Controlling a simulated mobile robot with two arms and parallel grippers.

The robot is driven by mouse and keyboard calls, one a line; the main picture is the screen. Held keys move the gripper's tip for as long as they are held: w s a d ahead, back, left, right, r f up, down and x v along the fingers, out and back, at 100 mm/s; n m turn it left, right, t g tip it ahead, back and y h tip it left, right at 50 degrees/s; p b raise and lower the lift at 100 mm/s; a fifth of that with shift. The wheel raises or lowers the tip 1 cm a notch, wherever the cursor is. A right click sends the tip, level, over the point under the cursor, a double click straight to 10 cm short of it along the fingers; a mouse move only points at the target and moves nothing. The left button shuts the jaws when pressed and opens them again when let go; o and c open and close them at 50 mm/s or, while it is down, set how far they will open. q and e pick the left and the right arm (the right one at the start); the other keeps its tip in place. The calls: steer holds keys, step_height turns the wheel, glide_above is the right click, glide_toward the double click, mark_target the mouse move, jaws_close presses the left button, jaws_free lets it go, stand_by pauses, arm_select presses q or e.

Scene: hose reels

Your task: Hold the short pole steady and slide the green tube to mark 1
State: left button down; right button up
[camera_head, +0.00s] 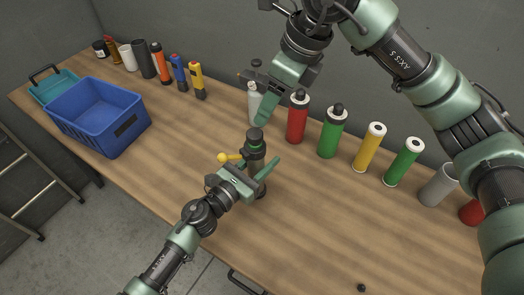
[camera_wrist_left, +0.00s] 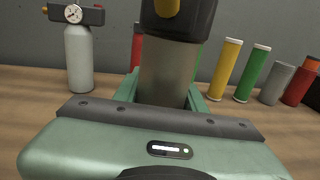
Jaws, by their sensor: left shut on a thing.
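My left gripper (camera_head: 256,166) is shut around this post. In the left wrist view the grey post (camera_wrist_left: 166,75) stands between the green fingers, below a dark collar with the yellow knob (camera_wrist_left: 166,8). A green tube with white cap (camera_head: 403,163) stands at the right. No mark 1 is readable.
A blue crate (camera_head: 98,122) and teal container (camera_head: 48,88) stand at the left. Behind the post stand a pale bottle (camera_head: 254,103), red canister (camera_head: 296,122), green canister (camera_head: 331,135) and yellow tube (camera_head: 369,148). The front middle of the bench (camera_head: 330,220) is mostly clear.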

mark_target(255, 133)
steer(key=w+a+r+m+g+h, duration=0.2)
steer(key=a+r+m+h, duration=0.15)
steer(key=m, duration=0.55)
steer(key=f, duration=1.2)
steer(key=shift+s+f, duration=0.2)
steer(key=shift+f, duration=0.1)
jaws_close()
steer(key=shift+d, duration=0.1)
stand_by(0.4)
